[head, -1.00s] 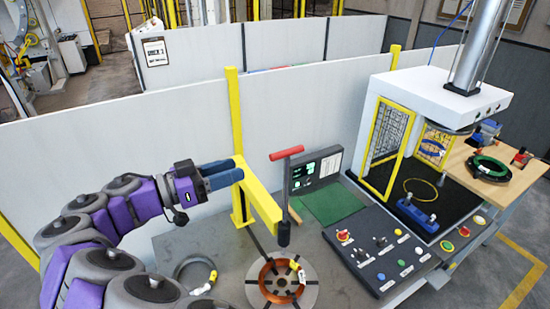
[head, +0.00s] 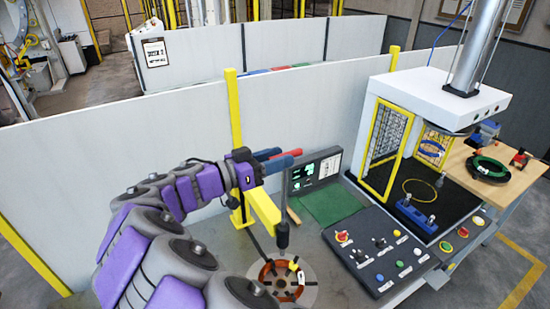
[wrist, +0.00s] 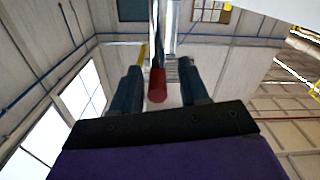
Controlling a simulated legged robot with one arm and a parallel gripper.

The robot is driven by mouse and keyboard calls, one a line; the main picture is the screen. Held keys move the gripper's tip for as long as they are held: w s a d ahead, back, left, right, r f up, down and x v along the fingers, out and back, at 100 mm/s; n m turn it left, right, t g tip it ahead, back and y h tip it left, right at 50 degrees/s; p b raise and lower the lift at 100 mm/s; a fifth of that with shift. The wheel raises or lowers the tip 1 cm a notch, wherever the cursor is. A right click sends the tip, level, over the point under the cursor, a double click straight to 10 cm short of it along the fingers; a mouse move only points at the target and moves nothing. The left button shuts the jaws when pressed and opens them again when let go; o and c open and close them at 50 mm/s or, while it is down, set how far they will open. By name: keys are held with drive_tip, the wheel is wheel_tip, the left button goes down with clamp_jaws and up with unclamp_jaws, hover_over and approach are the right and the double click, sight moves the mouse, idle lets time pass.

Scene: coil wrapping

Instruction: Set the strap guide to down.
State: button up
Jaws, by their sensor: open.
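The strap guide stands on the table as a yellow post with a yellow arm (head: 264,208). A dark vertical rod (head: 283,236) at the arm's end carries a red handle (head: 294,153) on top. The rod's black lower end hangs above a copper-coloured coil (head: 270,274) on a round slotted plate. My gripper (head: 279,159) is open at the handle, its blue fingers pointing right. In the wrist view, the red handle (wrist: 157,86) shows between the two fingers (wrist: 157,84), with a gap on each side.
A control panel (head: 376,250) with buttons stands right of the coil. A small screen (head: 318,170) and green mat (head: 328,203) lie behind. A press (head: 430,100) with a yellow-framed guard stands at right. A white partition (head: 120,150) runs behind the table.

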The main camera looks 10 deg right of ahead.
drive_tip(key=shift+c, duration=0.3)
clamp_jaws()
idle(0.3)
